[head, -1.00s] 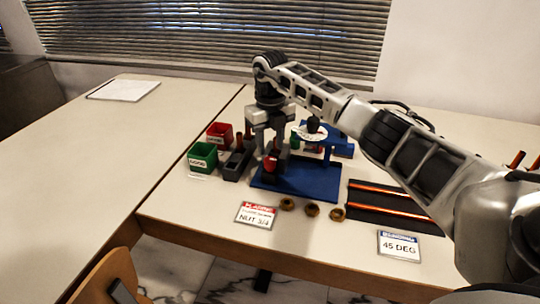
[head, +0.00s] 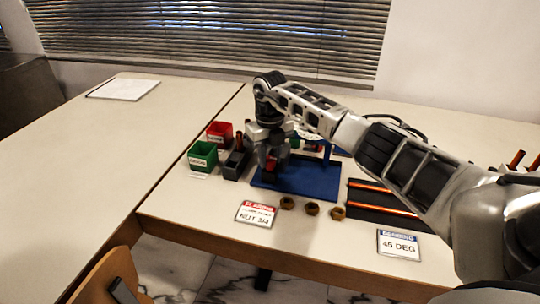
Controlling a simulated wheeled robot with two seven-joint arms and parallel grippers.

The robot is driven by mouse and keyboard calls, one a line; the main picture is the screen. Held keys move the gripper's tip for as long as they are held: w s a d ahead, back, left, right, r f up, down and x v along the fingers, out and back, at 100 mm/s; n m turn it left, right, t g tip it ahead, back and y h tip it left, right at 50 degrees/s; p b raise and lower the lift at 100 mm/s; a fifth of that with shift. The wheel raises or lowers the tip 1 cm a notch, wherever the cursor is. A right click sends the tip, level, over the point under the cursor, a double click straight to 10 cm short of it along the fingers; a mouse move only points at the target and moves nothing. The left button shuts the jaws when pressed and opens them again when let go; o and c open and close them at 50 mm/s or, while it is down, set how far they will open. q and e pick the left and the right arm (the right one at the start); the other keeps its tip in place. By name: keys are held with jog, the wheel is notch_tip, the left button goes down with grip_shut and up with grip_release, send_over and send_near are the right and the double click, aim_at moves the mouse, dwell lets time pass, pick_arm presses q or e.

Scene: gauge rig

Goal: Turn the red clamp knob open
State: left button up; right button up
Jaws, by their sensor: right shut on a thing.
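The red clamp knob (head: 270,164) is at the left part of the blue rig base (head: 315,182), mostly hidden by my gripper. My right gripper (head: 268,155) comes down over it from above, with its fingers around the knob, and is shut on it. How far the knob is turned cannot be told at this size. My left gripper is not in view.
A green bin (head: 203,155) and a red bin (head: 220,133) stand left of the rig, with a dark grey holder (head: 236,165) beside them. Several brass nuts (head: 312,209) and two label cards, NUT 3/4 (head: 256,214) and 45 DEG (head: 399,245), lie in front. A dark tray with orange rods (head: 385,199) lies right.

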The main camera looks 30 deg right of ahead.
jog(key=n+b, duration=0.1)
jog(key=n, duration=0.3)
jog(key=shift+n, duration=0.3)
jog(key=n+b, duration=0.1)
jog(key=n, duration=0.3)
jog(key=shift+n, duration=0.3)
jog(key=n+b, duration=0.1)
jog(key=n, duration=0.3)
jog(key=shift+n, duration=2.3)
jog(key=o, duration=0.7)
